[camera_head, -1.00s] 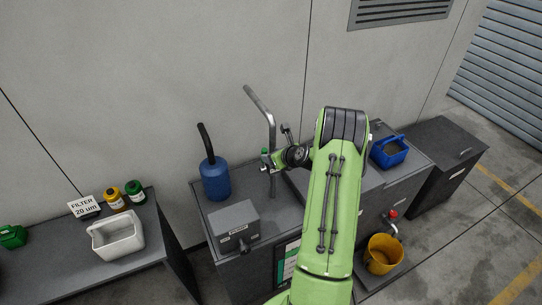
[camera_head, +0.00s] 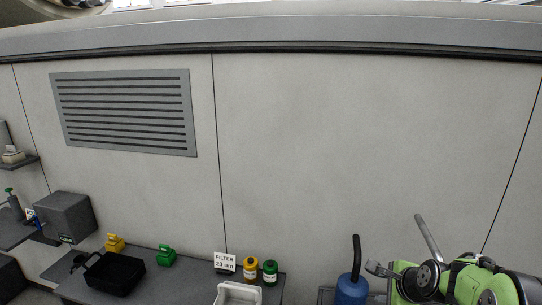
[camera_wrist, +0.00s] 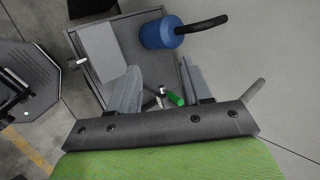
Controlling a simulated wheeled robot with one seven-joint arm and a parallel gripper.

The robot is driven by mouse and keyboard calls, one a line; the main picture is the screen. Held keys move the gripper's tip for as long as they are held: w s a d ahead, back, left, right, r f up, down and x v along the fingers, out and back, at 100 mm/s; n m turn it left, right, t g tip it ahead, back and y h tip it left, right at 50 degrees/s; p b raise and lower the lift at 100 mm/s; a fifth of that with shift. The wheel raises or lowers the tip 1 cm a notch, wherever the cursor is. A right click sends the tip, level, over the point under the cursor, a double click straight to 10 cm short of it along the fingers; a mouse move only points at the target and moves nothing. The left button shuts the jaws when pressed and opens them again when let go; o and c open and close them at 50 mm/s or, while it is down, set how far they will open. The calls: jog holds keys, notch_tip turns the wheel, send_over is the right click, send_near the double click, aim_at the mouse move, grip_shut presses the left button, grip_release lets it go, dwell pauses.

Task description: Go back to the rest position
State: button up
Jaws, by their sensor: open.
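My arm (camera_head: 455,283) shows at the lower right edge of the head view, with its wrist end pointing left near the blue pump can. In the wrist view my gripper (camera_wrist: 157,78) has its two grey fingers apart, with nothing held between them. A small metal fitting with a green part (camera_wrist: 175,99) shows in the gap between the fingers, and I cannot tell how far beyond them it is.
A blue can with a black handle (camera_head: 351,289) stands left of my arm; it also shows in the wrist view (camera_wrist: 158,33). Left of it are a white bin (camera_head: 238,294), yellow (camera_head: 250,268) and green (camera_head: 270,272) bottles, and a black tray (camera_head: 115,273).

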jog(key=s+a+r+n+g+b, duration=0.2)
jog(key=s+a+r+n, duration=0.3)
jog(key=s+a+n, duration=0.8)
jog(key=s+a+f+n, duration=0.1)
jog(key=s+n, duration=0.7)
jog(key=s, duration=0.5)
jog(key=shift+s+h+b, duration=0.3)
jog(key=shift+s+b, duration=0.05)
jog(key=shift+b, duration=0.1)
